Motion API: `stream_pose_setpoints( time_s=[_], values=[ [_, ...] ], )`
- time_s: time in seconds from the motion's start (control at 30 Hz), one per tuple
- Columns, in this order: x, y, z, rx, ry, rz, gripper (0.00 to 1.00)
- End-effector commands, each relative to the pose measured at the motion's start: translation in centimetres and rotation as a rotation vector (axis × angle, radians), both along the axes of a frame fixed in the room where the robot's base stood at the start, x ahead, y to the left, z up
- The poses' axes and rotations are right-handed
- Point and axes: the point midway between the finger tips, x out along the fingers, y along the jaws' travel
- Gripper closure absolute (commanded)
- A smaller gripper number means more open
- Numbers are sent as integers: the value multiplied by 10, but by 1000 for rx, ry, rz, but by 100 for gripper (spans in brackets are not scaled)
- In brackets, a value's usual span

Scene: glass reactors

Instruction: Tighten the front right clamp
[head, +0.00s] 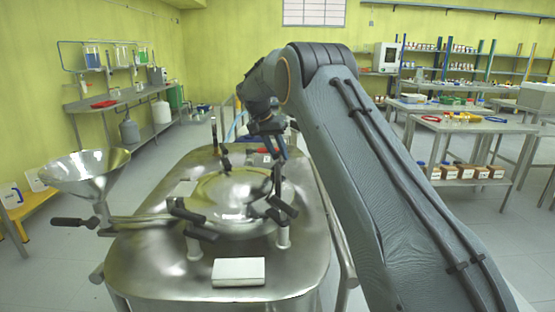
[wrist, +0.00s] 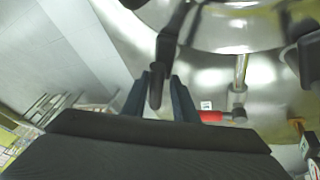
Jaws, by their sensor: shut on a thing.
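A round, shiny lid (head: 232,198) sits on top of the steel reactor (head: 150,258), with black-handled clamps around its rim. The front right clamp (head: 281,206) has black handles above a pale post. My gripper (head: 275,153) is over the right side of the lid, pointing down, with an upright black bar just below it. In the wrist view my gripper (wrist: 160,98) has its dark fingers on either side of a black clamp handle (wrist: 157,84) and is shut on it. The handle reaches up to the lid's rim. My arm hides part of the reactor's right side.
A steel funnel (head: 85,168) stands left of the lid, near a black-handled lever (head: 73,222). A white box (head: 239,271) lies on the reactor's front. A red-handled fitting (wrist: 211,116) is close right of my fingers. Another black clamp (wrist: 306,50) is farther right.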

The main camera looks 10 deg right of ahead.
Motion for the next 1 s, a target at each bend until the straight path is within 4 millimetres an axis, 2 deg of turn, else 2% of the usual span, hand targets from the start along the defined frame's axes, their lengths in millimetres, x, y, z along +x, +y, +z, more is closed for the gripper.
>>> stream_pose_setpoints(
  time_s=[0.03,0.37,0.93,0.97,1.0],
  values=[
    [1,-7,0,-9,2,-36,96],
    [0,-7,0,-10,5,-172,97],
    [-2,-7,-1,-10,13,-199,97],
    [-2,-7,-2,-10,13,-199,71],
    [-2,-7,-2,-11,14,-198,64]
  ],
)
